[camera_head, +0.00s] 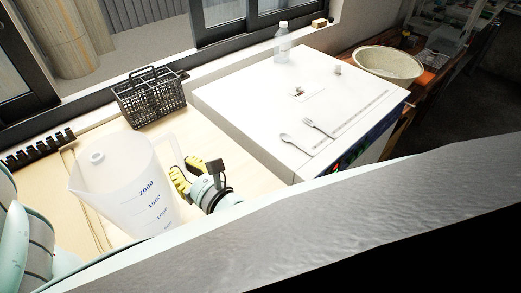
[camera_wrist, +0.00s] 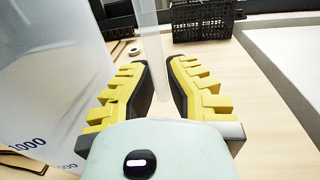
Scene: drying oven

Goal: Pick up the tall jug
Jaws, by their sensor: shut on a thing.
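The tall jug (camera_head: 125,200) is translucent, with blue volume marks and a handle on its right side. It stands upright at the left of the head view, over the wooden worktop. My gripper (camera_head: 181,174) is at its handle side. In the wrist view the jug's body (camera_wrist: 45,75) fills the left, and its pale handle strip (camera_wrist: 151,45) runs down between the yellow fingers. My gripper (camera_wrist: 158,72) is shut on the handle. I cannot tell whether the jug's base touches the worktop; its lower part is hidden in the head view.
A black wire basket (camera_head: 150,97) stands behind the jug, near the window. A white oven (camera_head: 290,100) to the right bears a spoon (camera_head: 296,144), a fork (camera_head: 319,128) and a clear bottle (camera_head: 283,43). A black rack (camera_head: 38,150) lies at the left. A pale bowl (camera_head: 388,65) stands farther right.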

